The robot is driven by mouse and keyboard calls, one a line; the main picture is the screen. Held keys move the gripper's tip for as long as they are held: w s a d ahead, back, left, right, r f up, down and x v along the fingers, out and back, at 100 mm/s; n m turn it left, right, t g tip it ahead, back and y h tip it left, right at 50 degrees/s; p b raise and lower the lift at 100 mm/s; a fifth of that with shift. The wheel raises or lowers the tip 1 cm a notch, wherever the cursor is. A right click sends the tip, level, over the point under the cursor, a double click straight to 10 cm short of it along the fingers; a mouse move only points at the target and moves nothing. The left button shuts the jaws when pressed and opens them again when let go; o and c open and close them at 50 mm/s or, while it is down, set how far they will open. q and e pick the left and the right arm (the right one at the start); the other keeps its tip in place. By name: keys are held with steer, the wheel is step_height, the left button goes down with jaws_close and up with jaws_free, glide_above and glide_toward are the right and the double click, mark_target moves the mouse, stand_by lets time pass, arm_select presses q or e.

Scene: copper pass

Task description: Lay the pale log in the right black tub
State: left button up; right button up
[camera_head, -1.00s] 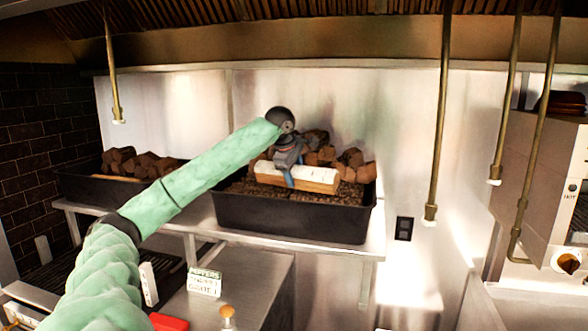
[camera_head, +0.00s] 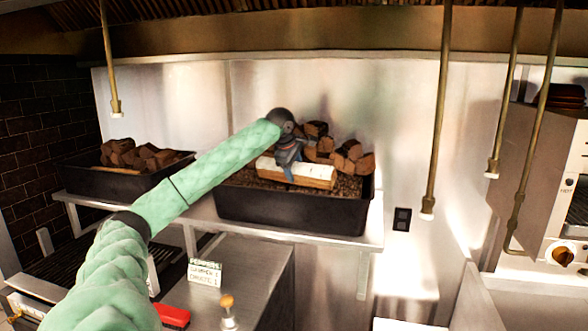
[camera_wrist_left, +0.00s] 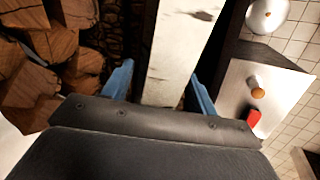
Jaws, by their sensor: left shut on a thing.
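The pale log (camera_head: 306,172), white-barked on top with an orange-brown cut side, is level inside the right black tub (camera_head: 290,211), near its front wall. I cannot tell whether it rests fully on the dark bed of the tub. My left gripper (camera_head: 290,172) comes down over the log from above, with its blue fingers on either side of it. In the left wrist view the pale log (camera_wrist_left: 180,50) runs between the two blue fingers (camera_wrist_left: 160,88). My right gripper is not in view.
Brown split logs (camera_head: 345,157) are piled behind the pale log in the same tub. A left black tub (camera_head: 115,183) also holds brown logs. Both stand on a steel shelf (camera_head: 372,235). Brass rods (camera_head: 437,110) hang in front. A small sign (camera_head: 205,272) stands on the counter below.

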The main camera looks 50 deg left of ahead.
arm_select(q)
steer(key=o, duration=1.6)
steer(key=shift+r, duration=0.1)
steer(key=shift+c, duration=0.2)
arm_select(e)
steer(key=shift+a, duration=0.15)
arm_select(q)
steer(key=shift+s+r, duration=0.1)
steer(key=shift+s+d+r+b, duration=0.1)
steer(key=shift+s+r+b, duration=0.1)
steer(key=shift+r+b, duration=0.25)
steer(key=b+v, duration=0.2)
steer(key=v, duration=0.4)
steer(key=shift+r+b, duration=0.25)
steer(key=shift+b, duration=0.05)
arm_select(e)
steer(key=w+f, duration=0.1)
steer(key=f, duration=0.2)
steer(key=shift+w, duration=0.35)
arm_select(q)
steer(key=shift+s, duration=0.1)
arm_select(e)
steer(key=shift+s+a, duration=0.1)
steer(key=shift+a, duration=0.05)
